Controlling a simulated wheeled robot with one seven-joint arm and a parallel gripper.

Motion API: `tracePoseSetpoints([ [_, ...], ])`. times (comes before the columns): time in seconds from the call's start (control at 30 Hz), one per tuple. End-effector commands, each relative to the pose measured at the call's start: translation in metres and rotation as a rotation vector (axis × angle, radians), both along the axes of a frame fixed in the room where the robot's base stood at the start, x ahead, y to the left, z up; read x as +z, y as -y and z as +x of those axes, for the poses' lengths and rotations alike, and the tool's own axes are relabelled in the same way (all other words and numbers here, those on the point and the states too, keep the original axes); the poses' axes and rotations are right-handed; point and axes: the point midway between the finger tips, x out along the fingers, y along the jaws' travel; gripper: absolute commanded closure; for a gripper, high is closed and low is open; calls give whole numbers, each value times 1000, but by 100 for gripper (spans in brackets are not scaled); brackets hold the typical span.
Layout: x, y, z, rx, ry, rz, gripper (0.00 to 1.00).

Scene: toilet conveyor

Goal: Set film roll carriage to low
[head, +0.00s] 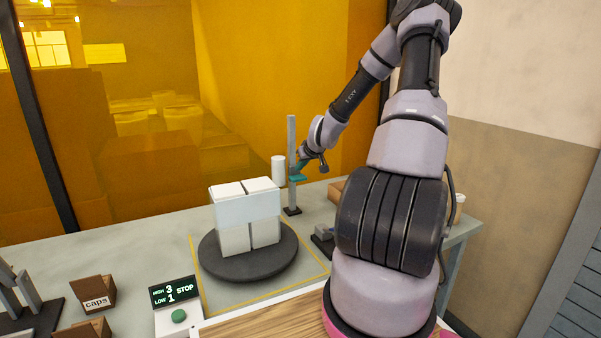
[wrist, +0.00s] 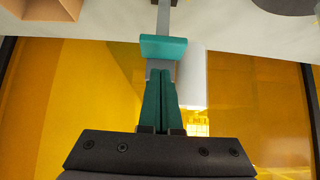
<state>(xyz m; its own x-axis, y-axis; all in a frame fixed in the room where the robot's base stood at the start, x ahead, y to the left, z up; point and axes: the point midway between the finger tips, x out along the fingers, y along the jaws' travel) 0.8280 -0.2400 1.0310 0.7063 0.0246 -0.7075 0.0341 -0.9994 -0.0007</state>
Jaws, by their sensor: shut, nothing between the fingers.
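The film roll carriage is a teal block (head: 297,177) on a grey upright mast (head: 291,140) behind the turntable, somewhat below the mast's middle. A white film roll (head: 278,169) stands beside the mast. My gripper (head: 301,167) is at the carriage, its fingers partly hidden by the wrist in the head view. In the wrist view, the teal carriage block (wrist: 163,48) lies just beyond the tips of my shut, empty green fingers (wrist: 164,75). I cannot tell whether they touch it.
A dark round turntable (head: 225,268) bears white packs wrapped in a pale band. A display (head: 174,291) reads HIGH 3, LOW 1, STOP, above a green button (head: 179,316). Caps boxes (head: 93,293) stand at left. An amber window (head: 240,80) is close behind the mast.

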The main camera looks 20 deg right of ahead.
Motion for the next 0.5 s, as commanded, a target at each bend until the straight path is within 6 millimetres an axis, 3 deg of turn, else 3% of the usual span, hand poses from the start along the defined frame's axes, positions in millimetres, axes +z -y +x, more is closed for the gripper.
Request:
tracePoseSetpoints([
  [0.2,-19,0,0,-1,-1,2,100],
  [0.5,-21,0,0,1,1,-1,100],
])
